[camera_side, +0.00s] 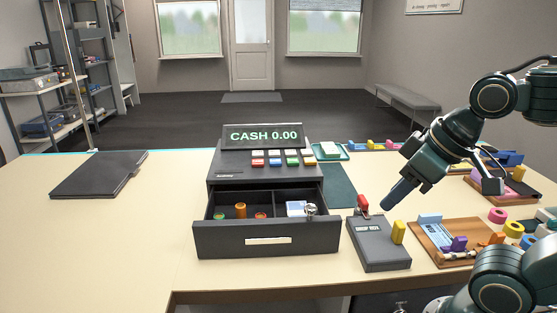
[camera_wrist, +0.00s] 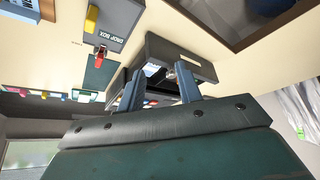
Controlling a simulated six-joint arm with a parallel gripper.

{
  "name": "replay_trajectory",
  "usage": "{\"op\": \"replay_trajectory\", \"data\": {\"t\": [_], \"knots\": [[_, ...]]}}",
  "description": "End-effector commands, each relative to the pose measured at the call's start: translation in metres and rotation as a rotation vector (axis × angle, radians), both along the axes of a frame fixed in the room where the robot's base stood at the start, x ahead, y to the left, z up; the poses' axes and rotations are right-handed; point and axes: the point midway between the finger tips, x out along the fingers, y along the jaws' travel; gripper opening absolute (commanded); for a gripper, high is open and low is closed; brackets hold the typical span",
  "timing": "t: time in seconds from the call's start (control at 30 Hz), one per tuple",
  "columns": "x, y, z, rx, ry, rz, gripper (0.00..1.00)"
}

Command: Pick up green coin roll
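A small green coin roll (camera_side: 219,216) appears to stand at the left in the open cash drawer (camera_side: 215,240); only its top shows, with some orange-red on it. A taller orange roll (camera_side: 241,210) and a low red one (camera_side: 260,215) are beside it. My gripper (camera_side: 388,204) is in the air to the right of the drawer, above the grey drop box. In the wrist view its two blue fingers (camera_wrist: 160,73) are apart with nothing held between them. The drawer (camera_wrist: 185,60) lies beyond the fingers there, and they hide part of its inside.
The register (camera_side: 265,160) stands behind the drawer. The drop box (camera_side: 378,245) is close to the drawer's right, with red and yellow parts on top. A wooden tray (camera_side: 425,248) is further right. A dark folder (camera_side: 98,174) lies left; the table between is clear.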

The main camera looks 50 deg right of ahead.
Motion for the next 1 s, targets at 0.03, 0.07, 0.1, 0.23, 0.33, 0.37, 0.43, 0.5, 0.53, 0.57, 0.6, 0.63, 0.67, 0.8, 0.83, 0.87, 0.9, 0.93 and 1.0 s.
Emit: {"op": "replay_trajectory", "data": {"t": [0.03, 0.07, 0.1, 0.23, 0.33, 0.37, 0.43, 0.5, 0.53, 0.57, 0.6, 0.63, 0.67, 0.8, 0.83, 0.87, 0.9, 0.93, 1.0], "knots": [[0.005, 0.002, 0.003, -0.001, 0.005, 0.015, 0.35], [0.009, 0.003, 0.005, -0.003, 0.007, 0.027, 0.35], [0.014, 0.004, 0.008, -0.004, 0.012, 0.044, 0.35], [0.035, 0.012, 0.019, -0.013, 0.028, 0.120, 0.35], [0.056, 0.017, 0.027, -0.020, 0.041, 0.189, 0.35], [0.062, 0.019, 0.030, -0.022, 0.045, 0.210, 0.35], [0.077, 0.023, 0.035, -0.026, 0.051, 0.260, 0.35], [0.093, 0.027, 0.038, -0.031, 0.059, 0.311, 0.35], [0.099, 0.028, 0.040, -0.032, 0.061, 0.332, 0.35], [0.106, 0.029, 0.041, -0.034, 0.064, 0.354, 0.35], [0.114, 0.031, 0.042, -0.035, 0.068, 0.382, 0.35], [0.121, 0.033, 0.043, -0.038, 0.072, 0.404, 0.35], [0.128, 0.034, 0.044, -0.039, 0.075, 0.427, 0.35], [0.159, 0.039, 0.045, -0.045, 0.085, 0.526, 0.35], [0.165, 0.040, 0.044, -0.045, 0.087, 0.548, 0.35], [0.172, 0.041, 0.044, -0.047, 0.088, 0.570, 0.35], [0.181, 0.042, 0.043, -0.048, 0.090, 0.598, 0.35], [0.187, 0.043, 0.042, -0.049, 0.092, 0.620, 0.35], [0.203, 0.045, 0.040, -0.051, 0.095, 0.671, 0.35]]}}
